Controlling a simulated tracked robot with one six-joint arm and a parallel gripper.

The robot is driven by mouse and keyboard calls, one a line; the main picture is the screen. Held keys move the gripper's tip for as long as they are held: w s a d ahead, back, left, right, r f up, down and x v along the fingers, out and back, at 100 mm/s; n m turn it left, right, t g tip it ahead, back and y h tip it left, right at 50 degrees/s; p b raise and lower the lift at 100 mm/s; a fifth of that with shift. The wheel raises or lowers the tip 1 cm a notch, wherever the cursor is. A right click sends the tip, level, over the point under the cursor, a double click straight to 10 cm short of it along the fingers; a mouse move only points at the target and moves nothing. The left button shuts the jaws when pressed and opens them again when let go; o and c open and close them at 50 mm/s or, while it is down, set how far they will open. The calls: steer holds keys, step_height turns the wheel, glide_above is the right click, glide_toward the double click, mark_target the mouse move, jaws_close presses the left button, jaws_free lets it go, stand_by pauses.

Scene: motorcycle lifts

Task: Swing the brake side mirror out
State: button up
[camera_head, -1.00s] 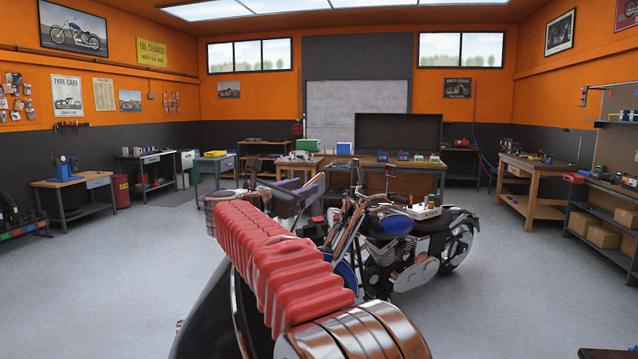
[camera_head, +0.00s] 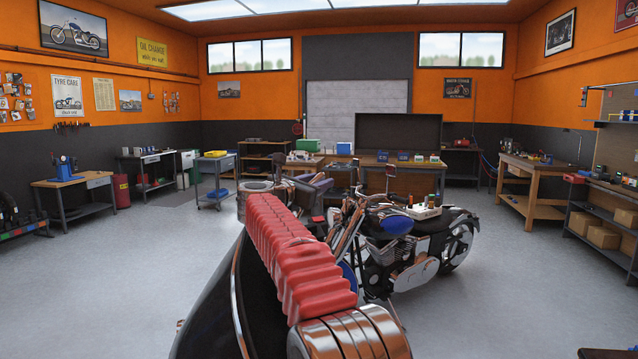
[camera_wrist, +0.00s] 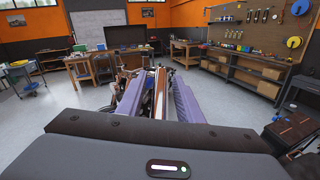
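The motorcycle (camera_head: 400,250) stands in front of me, its front end toward my gripper. My gripper (camera_wrist: 159,76) points at the motorcycle in the wrist view. Its two purple fingers are apart, with copper and chrome parts of the bike showing between them. I cannot tell whether any of these parts is the mirror or touches a finger. In the head view my gripper (camera_head: 318,188) is beside the handlebar area, partly behind my arm. A small copper-coloured upright part (camera_head: 391,171) rises above the bike and may be a mirror. The brake side mirror is not clearly made out.
A workbench (camera_head: 405,170) stands behind the motorcycle. A wooden bench (camera_head: 530,180) and shelves with boxes (camera_head: 603,237) line the right. A blue cart (camera_head: 214,168) and a bench (camera_head: 72,183) stand at the left.

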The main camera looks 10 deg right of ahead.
jaws_close()
stand_by(0.4)
steer(key=shift+d, duration=0.25)
